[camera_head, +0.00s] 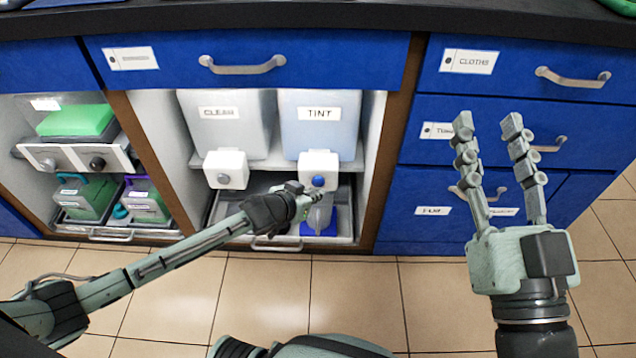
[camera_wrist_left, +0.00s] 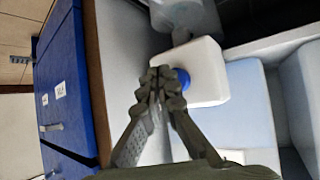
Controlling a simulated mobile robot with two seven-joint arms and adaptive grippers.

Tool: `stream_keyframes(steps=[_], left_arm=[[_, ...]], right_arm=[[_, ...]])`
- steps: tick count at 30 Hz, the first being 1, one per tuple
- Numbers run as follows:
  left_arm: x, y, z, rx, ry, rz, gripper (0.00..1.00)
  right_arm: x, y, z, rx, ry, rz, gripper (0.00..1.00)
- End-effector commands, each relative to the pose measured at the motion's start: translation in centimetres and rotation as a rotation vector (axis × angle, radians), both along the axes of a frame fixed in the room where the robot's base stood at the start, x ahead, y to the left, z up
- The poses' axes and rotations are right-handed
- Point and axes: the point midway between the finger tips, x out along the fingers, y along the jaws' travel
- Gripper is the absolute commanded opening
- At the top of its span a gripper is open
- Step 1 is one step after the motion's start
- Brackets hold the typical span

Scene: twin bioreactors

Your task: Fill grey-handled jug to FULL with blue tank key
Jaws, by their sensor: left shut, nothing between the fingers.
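The TINT tank (camera_head: 318,120) stands on the right of the middle bay, with a white tap block (camera_head: 318,165) below it. Its blue key (camera_head: 318,181) is on the block's front and also shows in the left wrist view (camera_wrist_left: 187,79). My left gripper (camera_head: 305,198) is shut and empty, its tips close beside the blue key; contact is unclear. A clear jug (camera_head: 320,217) stands under this tap, partly hidden by my gripper. Its handle colour and level cannot be told. My right gripper (camera_head: 515,122) is open and empty before the right drawers.
The CLEAR tank (camera_head: 228,125) with its grey-knobbed tap (camera_head: 225,170) stands to the left. A tray (camera_head: 275,240) lies under both taps. Brown bay walls flank the space. Another bay at left holds green containers (camera_head: 85,200). Blue drawers (camera_head: 500,120) fill the right; the tiled floor is clear.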

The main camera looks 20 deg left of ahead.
Motion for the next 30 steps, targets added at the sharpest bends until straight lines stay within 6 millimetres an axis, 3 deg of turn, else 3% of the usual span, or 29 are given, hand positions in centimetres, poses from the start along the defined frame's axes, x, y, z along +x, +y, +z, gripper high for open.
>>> stream_keyframes(steps=[30], left_arm=[[0.84,0.25,0.01,0.0,0.0,0.0,0.0]], right_arm=[[0.03,-0.03,0.39,-0.001,0.0,0.0,0.4]])
